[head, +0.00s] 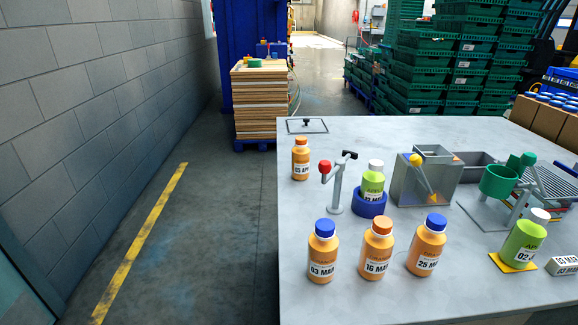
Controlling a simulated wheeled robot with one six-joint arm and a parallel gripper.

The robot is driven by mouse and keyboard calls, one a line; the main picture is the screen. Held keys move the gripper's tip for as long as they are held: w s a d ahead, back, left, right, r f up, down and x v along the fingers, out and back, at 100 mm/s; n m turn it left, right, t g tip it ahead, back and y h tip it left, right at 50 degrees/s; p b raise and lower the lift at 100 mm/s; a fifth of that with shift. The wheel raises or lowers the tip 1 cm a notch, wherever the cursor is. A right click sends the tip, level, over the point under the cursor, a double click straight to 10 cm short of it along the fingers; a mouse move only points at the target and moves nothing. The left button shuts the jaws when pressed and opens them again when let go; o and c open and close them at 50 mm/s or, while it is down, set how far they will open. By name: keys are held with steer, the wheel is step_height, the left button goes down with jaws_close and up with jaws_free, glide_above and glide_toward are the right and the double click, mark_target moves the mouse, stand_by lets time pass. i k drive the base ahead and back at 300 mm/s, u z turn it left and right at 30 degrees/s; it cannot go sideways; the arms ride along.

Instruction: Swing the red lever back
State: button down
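The red lever is a grey upright post with a red ball (325,167) on an arm pointing left and a black head (349,155) at the upper right. It stands on the left part of the grey table (320,285). A green bottle (374,180) with a white cap stands in a blue ring holder (369,203) just right of the post. The black head is beside the bottle's cap and looks apart from it. My gripper is not in view.
Three orange bottles (322,252) stand in front of the lever, and another (300,160) stands behind it. A grey bin (422,182) with a yellow-ball lever and a green cup (498,181) are to the right. A green bottle (523,240) stands on a yellow pad.

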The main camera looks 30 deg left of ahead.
mark_target(324, 166)
steer(key=u, duration=1.25)
steer(key=i, duration=0.45)
steer(key=z, duration=0.1)
